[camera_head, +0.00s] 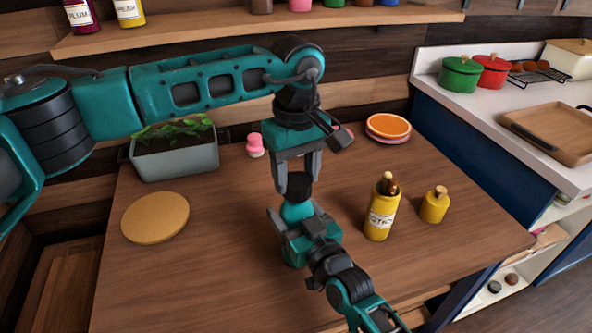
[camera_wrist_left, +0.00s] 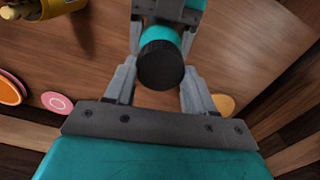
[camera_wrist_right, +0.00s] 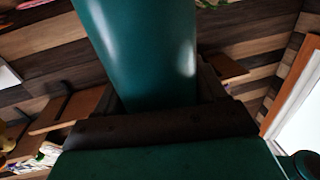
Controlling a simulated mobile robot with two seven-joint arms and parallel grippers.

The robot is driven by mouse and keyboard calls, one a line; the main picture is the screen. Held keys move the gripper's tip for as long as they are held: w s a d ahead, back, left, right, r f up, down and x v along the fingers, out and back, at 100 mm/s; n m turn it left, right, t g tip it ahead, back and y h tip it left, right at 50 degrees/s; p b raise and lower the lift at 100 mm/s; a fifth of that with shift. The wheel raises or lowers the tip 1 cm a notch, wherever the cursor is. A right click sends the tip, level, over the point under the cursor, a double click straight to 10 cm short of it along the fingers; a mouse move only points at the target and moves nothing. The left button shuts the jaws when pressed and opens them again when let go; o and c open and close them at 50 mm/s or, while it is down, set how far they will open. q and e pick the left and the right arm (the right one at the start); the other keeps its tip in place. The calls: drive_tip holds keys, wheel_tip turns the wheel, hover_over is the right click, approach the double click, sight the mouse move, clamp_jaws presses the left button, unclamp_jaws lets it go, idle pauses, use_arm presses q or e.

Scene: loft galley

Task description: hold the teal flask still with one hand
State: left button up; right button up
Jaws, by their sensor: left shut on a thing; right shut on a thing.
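The teal flask (camera_head: 296,211) stands upright on the wooden table, with a black cap (camera_head: 298,186) on top. My left gripper (camera_head: 297,178) comes from above and is shut on the cap, with one finger on each side of it. The left wrist view shows the cap (camera_wrist_left: 161,65) between its fingers. My right gripper (camera_head: 300,226) comes from the front and is shut around the flask's body, hiding part of it. In the right wrist view the flask's teal side (camera_wrist_right: 140,50) fills the space between the fingers.
A yellow labelled jar (camera_head: 381,212) holding sticks and a corked yellow pot (camera_head: 434,208) stand to the right. A planter (camera_head: 190,160), a round yellow mat (camera_head: 155,218), a pink item (camera_head: 255,146) and an orange-topped dish (camera_head: 388,126) lie around. The table's front left is clear.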

use_arm(q)
drive_tip(key=shift+f, duration=0.45)
use_arm(e)
clamp_jaws()
use_arm(q)
drive_tip(key=m, duration=0.7)
drive_tip(key=shift+d+m, duration=0.1)
drive_tip(key=shift+m, duration=0.3)
drive_tip(key=m, duration=0.8)
drive_tip(key=shift+d+f+m, duration=0.1)
drive_tip(key=shift+m, duration=0.2)
drive_tip(key=o, duration=1)
